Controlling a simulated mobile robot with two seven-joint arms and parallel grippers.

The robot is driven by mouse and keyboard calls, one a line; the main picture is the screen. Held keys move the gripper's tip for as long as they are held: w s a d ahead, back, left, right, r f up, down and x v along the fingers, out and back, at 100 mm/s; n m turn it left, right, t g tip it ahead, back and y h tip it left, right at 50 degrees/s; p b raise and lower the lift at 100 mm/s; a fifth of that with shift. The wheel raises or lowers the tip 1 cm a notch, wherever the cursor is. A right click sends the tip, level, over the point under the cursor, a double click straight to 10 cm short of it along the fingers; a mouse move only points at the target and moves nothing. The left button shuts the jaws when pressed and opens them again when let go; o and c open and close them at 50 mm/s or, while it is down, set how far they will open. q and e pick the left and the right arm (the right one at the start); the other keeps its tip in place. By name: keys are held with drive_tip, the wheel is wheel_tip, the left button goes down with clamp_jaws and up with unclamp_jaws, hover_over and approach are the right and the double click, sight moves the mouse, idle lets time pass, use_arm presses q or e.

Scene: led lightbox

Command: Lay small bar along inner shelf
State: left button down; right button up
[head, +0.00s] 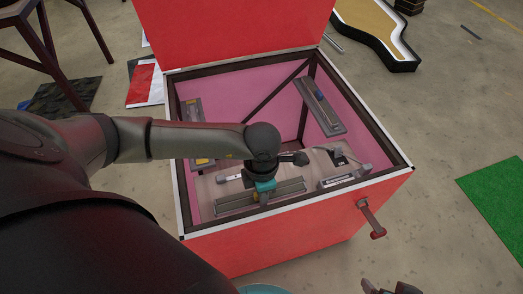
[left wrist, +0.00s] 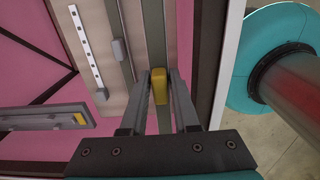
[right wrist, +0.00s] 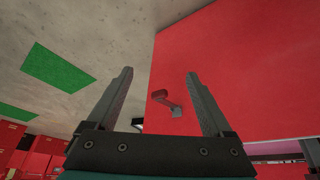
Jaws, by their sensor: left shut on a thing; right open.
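The open red box (head: 300,238) has a pink interior and a light wood-coloured inner shelf (head: 316,166). A long grey bar (head: 288,191) lies along the shelf near the front wall; it also runs up the left wrist view (left wrist: 129,35). My left gripper (head: 264,196) reaches down over this bar. In the left wrist view its fingers are shut on a yellow tab (left wrist: 159,86), which appears to be on the bar. A small white dotted strip (left wrist: 86,45) lies beside it. My right gripper (right wrist: 165,85) is open and empty outside the box.
Grey bars with coloured tabs are on the left wall (head: 192,118) and right wall (head: 321,105). A small grey unit (head: 338,181) sits at the shelf's right. The raised red lid (head: 235,30) stands behind.

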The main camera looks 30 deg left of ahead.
use_arm(q)
wheel_tip(320, 180, down, 2)
drive_tip(key=shift+b, duration=0.75)
use_arm(e)
drive_tip(key=shift+t, duration=0.3)
drive_tip(key=r, duration=0.4)
drive_tip(key=shift+s+a+r, duration=0.1)
drive_tip(key=shift+s+r, duration=0.15)
drive_tip(key=shift+s, duration=0.05)
